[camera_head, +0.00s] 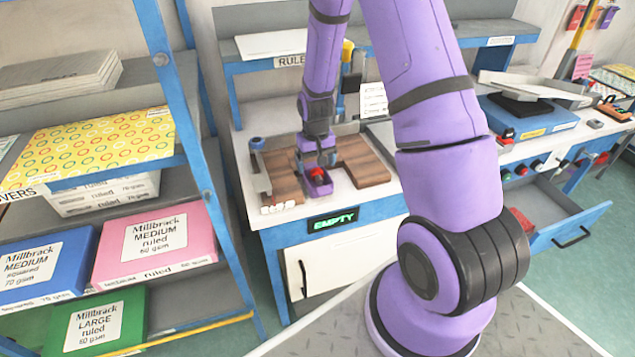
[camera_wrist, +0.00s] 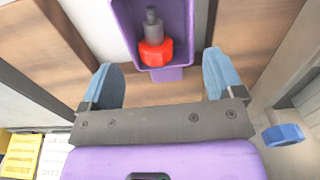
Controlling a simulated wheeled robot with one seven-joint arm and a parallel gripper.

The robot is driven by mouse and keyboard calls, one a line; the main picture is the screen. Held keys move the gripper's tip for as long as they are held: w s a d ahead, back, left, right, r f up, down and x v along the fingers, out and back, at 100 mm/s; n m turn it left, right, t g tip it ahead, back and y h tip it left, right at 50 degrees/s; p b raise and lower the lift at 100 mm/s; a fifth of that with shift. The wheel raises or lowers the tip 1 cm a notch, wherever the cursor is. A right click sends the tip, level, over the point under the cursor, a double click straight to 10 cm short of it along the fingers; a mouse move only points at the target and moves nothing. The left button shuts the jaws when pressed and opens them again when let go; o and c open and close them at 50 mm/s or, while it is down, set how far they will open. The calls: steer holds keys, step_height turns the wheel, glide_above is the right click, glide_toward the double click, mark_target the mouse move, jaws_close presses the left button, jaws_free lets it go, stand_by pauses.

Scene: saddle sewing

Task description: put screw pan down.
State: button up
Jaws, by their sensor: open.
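The screw pan (camera_head: 317,184) is a small purple tray resting on the workbench between brown wooden pieces. It also shows in the wrist view (camera_wrist: 188,40), at the top centre. A red knob with a dark grey shaft (camera_wrist: 153,45) lies inside it. My gripper (camera_wrist: 163,80) is open, with its blue fingers apart on either side of the tray's near end. The fingers do not appear to touch the tray. In the head view my gripper (camera_head: 318,160) is just above and behind the pan and hides part of it.
Brown wooden blocks (camera_head: 362,160) lie beside the pan on the white bench (camera_head: 385,190). An "EMPTY" sign (camera_head: 333,220) is on the bench front. A blue knob (camera_wrist: 283,134) is right of my gripper. An open drawer (camera_head: 560,215) juts out at right. Shelves of paper packs (camera_head: 155,240) stand left.

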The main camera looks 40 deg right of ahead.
mark_target(316, 172)
step_height(316, 172, down, 5)
steer(key=shift+s+a+r, duration=0.1)
stand_by(0.3)
steer(key=c, duration=0.8)
